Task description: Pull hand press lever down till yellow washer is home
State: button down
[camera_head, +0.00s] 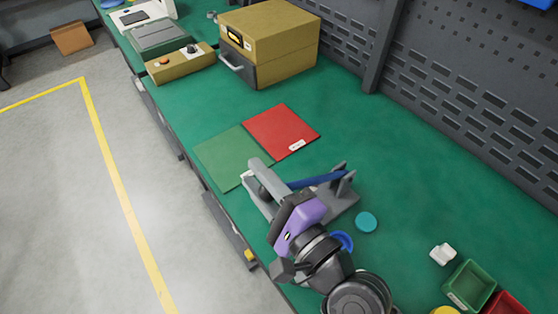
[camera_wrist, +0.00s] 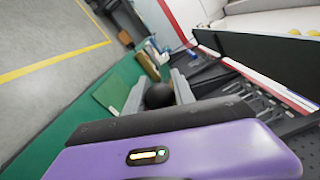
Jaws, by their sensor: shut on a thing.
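The hand press (camera_head: 343,197) stands on the green bench, with a grey base and upright. Its blue lever (camera_head: 318,179) runs leftward from the upright, at a low slope, to my gripper (camera_head: 252,175). My purple gripper is shut on the lever's end. In the wrist view, the black ball knob (camera_wrist: 158,95) sits between the two grey fingers of my gripper (camera_wrist: 156,88).
A green mat (camera_head: 228,158) and a red mat (camera_head: 282,130) lie beyond the press. A teal disc (camera_head: 366,222) and a blue ring (camera_head: 343,241) lie near it. A white part (camera_head: 442,254), a green bin (camera_head: 468,285) and a red bin (camera_head: 506,304) are at right.

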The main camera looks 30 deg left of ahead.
jog(key=s+a+f+n+b, duration=0.1)
jog(key=s+f+n+b, duration=0.1)
jog(key=f+b, duration=0.3)
jog(key=shift+s+f, duration=0.55)
jog(key=shift+f, duration=1.1)
jog(key=c, duration=1.1)
grip_release()
jog(key=shift+o, duration=0.2)
jog(key=b+v, duration=0.1)
jog(key=v, duration=0.6)
jog(key=shift+d, duration=0.3)
jog(key=shift+s, duration=0.1)
